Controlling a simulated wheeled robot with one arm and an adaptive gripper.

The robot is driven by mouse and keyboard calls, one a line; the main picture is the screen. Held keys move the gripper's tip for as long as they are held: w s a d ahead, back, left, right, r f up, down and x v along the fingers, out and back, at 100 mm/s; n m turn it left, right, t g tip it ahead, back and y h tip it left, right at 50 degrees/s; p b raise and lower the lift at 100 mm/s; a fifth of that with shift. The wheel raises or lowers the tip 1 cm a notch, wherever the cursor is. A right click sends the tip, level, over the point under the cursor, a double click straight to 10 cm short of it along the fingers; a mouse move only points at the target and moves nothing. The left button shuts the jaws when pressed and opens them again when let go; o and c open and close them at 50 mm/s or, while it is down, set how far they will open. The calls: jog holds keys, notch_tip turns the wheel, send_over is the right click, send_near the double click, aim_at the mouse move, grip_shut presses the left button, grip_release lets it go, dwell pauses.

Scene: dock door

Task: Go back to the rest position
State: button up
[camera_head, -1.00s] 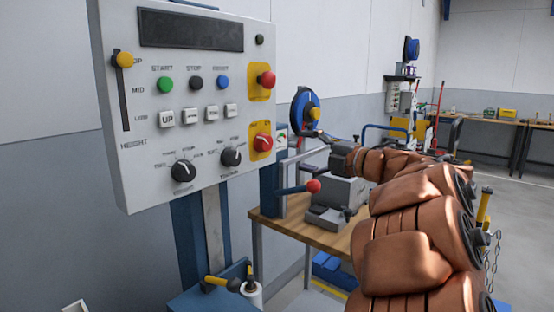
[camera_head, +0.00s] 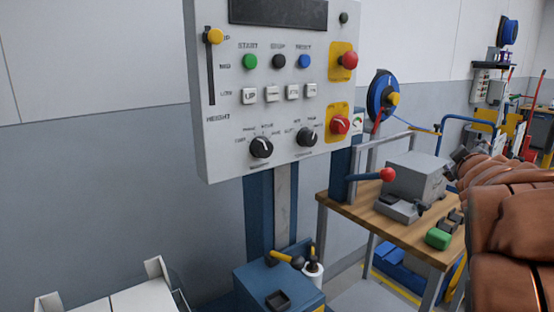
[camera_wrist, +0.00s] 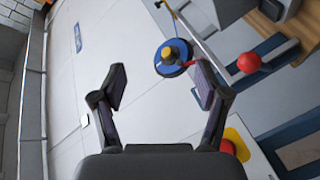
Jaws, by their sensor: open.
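My gripper (camera_wrist: 160,92) is open in the wrist view, with nothing between its two dark fingers. A blue reel with a yellow hub (camera_wrist: 172,56) shows beyond the right finger, and a red ball knob (camera_wrist: 249,62) lies to its right. In the head view my brown-covered arm enters at the right edge, and its end is beside the grey machine box (camera_head: 418,175) on the wooden bench. I cannot see the fingers there. The control panel (camera_head: 225,150) stands left of the arm, apart from it.
The wooden bench (camera_head: 372,212) carries a lever with a red knob (camera_head: 387,174) and a green block (camera_head: 438,239). The blue reel (camera_head: 383,95) hangs behind it. A blue pedestal (camera_head: 310,298) stands below the panel. White boxes (camera_head: 125,304) are at the lower left.

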jog(key=s+a+f+m+g, duration=0.1)
jog(key=s+f+m+g, duration=0.5)
jog(key=f, duration=0.5)
jog(key=s+a+f+g+y, duration=0.35)
jog(key=s+a+f, duration=0.5)
jog(key=s, duration=0.35)
jog(key=s+a+f+g+y, duration=0.2)
jog(key=s+a+f+g, duration=0.3)
jog(key=s+a+f, duration=0.45)
jog(key=s+a+f+g+y, duration=0.2)
jog(key=s+a+g, duration=0.15)
jog(key=s, duration=0.85)
notch_tip(320, 180, up, 17)
jog(key=t+p, duration=0.1)
jog(key=p, duration=1.4)
jog(key=shift+w+a+p, duration=0.35)
jog(key=shift+a+p, duration=0.05)
jog(key=shift+a, duration=0.05)
jog(key=shift+h, duration=0.25)
